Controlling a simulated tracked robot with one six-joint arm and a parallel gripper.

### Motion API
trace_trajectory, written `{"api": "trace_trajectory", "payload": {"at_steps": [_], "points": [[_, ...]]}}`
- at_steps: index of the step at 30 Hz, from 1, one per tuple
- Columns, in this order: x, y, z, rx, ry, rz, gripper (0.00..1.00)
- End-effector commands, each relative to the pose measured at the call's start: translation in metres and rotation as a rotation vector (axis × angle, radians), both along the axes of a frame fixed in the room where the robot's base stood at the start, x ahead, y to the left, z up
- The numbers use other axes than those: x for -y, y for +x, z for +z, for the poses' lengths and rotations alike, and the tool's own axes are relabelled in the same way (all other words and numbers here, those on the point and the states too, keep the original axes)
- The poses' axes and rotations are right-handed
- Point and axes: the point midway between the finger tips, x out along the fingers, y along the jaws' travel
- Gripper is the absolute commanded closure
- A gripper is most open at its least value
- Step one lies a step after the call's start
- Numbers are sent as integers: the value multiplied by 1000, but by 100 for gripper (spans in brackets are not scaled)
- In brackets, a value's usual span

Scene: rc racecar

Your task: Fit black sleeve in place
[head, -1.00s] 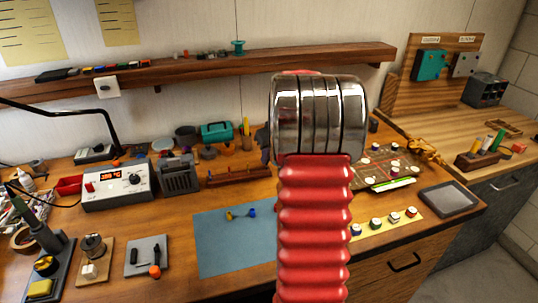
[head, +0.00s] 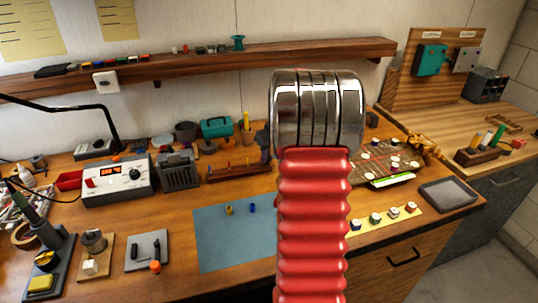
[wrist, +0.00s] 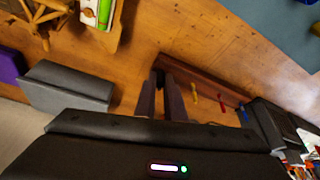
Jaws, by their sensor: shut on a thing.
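My gripper (wrist: 166,92) shows in the wrist view with its two dark fingers close together. They are shut on a small dark piece (wrist: 158,76) at the tips, which looks like the black sleeve; its shape is hard to make out. It is over the wooden bench near one end of a brown rack (wrist: 205,88). In the head view my red arm and its metal joint hide most of the gripper. A yellow piece (head: 229,210) and a blue piece (head: 252,208) stand apart on the blue mat (head: 225,245).
A grey pad (head: 148,248) with a small black part and an orange knob lies left of the mat. The rack (head: 235,172) stands behind it. A dotted board (head: 385,162), a yellow strip (head: 400,217) of small parts and a grey tray (head: 448,194) are right.

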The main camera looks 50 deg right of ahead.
Motion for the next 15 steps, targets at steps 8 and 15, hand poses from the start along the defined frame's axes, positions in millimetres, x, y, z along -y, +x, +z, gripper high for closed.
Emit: {"api": "trace_trajectory", "payload": {"at_steps": [8,15], "points": [[0,0,-4,0,0,0,100],[0,0,-4,0,0,0,88]]}}
